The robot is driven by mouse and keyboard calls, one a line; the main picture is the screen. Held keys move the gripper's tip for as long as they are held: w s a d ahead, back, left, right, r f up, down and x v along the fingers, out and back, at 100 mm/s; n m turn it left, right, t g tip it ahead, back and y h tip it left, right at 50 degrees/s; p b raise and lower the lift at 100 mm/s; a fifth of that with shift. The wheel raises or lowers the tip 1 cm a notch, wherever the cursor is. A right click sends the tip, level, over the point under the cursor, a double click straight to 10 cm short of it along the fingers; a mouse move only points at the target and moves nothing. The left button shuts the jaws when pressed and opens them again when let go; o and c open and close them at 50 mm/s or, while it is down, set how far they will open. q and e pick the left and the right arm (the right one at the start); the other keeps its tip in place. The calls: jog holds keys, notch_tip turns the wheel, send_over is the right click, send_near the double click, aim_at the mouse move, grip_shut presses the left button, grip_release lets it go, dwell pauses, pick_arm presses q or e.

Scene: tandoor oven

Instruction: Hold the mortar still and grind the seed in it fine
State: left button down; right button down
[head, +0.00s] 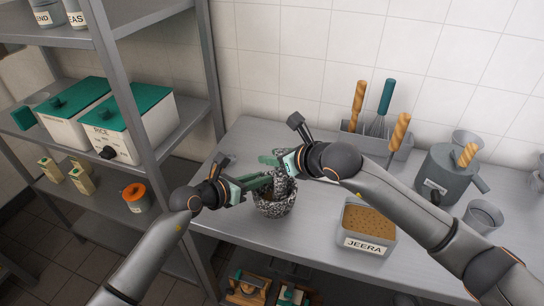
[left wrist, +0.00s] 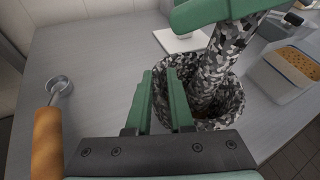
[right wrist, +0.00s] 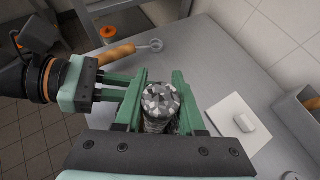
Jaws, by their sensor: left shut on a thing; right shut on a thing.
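The mortar (head: 274,207) is a black-and-white speckled bowl standing on the grey table; it also shows in the left wrist view (left wrist: 236,108). My left gripper (head: 264,181) is shut on its near-left wall, one finger inside the rim and one outside. The speckled pestle (left wrist: 222,62) stands in the mortar, slightly tilted in the left wrist view. My right gripper (right wrist: 160,92) is shut around the pestle's upper part, and its rounded top (right wrist: 160,101) shows between the fingers. The seed is mostly hidden; only a little brown shows inside the mortar.
A tin labelled JEERA (head: 368,243) stands right of the mortar. A wooden-handled ladle (left wrist: 48,140) lies left of it. A white board with a small block (right wrist: 236,125) lies behind. A utensil holder (head: 380,142) and grey canister (head: 447,175) stand at the back right. Shelving (head: 150,130) is left.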

jog(key=shift+w+d+f, duration=0.1)
jog(key=shift+d, duration=0.05)
jog(key=shift+w, duration=0.55)
jog(key=shift+w+a, duration=0.35)
jog(key=shift+a, duration=0.15)
jog(key=shift+a, duration=0.85)
